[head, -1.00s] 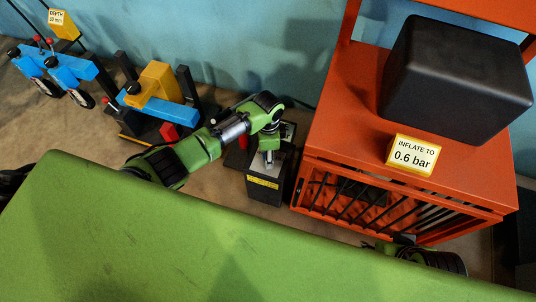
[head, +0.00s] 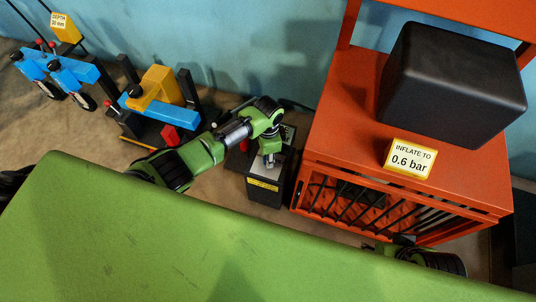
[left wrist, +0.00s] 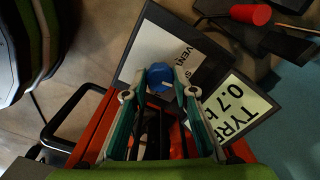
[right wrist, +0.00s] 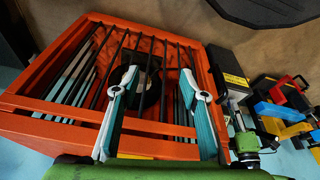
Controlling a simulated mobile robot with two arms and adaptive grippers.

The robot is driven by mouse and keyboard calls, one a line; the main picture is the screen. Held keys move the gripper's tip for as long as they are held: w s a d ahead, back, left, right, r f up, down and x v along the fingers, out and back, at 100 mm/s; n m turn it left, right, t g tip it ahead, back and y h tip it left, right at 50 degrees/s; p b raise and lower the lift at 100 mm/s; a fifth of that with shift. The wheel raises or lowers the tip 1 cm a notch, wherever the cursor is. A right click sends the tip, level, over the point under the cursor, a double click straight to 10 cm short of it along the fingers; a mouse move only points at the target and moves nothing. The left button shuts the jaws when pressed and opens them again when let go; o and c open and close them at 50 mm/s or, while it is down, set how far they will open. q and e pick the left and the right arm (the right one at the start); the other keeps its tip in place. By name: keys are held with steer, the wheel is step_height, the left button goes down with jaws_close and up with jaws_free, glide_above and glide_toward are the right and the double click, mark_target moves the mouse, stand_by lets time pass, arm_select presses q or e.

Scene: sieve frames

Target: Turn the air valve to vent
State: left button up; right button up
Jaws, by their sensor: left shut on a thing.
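The air valve is a blue knob (left wrist: 160,76) on a white plate (left wrist: 167,50) lettered "VENT", with other lettering partly hidden. A pale mark shows on the knob; I cannot tell its exact setting. My left gripper (left wrist: 162,88) is shut on the knob, one finger on each side. In the head view my left gripper (head: 268,158) reaches down onto the dark valve box (head: 264,188). A tyre display (left wrist: 238,110) beside the plate reads "TYRE 0.7 b", the rest cut off. My right gripper (right wrist: 156,88) is open and empty before the orange cage.
The orange cage (head: 330,160) with black bars stands right of the valve box. A sign (head: 410,158) on it reads "INFLATE TO 0.6 bar", beside a large black block (head: 452,85). Blue and yellow stands (head: 155,95) are at left. A green surface (head: 200,245) fills the foreground.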

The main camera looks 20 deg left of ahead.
arm_select(q)
steer(key=n+p, duration=0.3)
steer(key=shift+r+n, duration=0.15)
steer(key=shift+n, duration=0.15)
steer(key=n+p, duration=0.2)
steer(key=n, duration=0.3)
steer(key=shift+p, duration=0.3)
steer(key=shift+n, duration=0.9)
arm_select(e)
step_height(320, 180, down, 21)
steer(key=s+g, duration=0.1)
steer(key=s, duration=0.1)
steer(key=shift+s, duration=0.2)
steer(key=shift+f, duration=0.1)
arm_select(q)
steer(key=o, duration=1.1)
step_height(320, 180, up, 12)
steer(key=shift+f, duration=0.15)
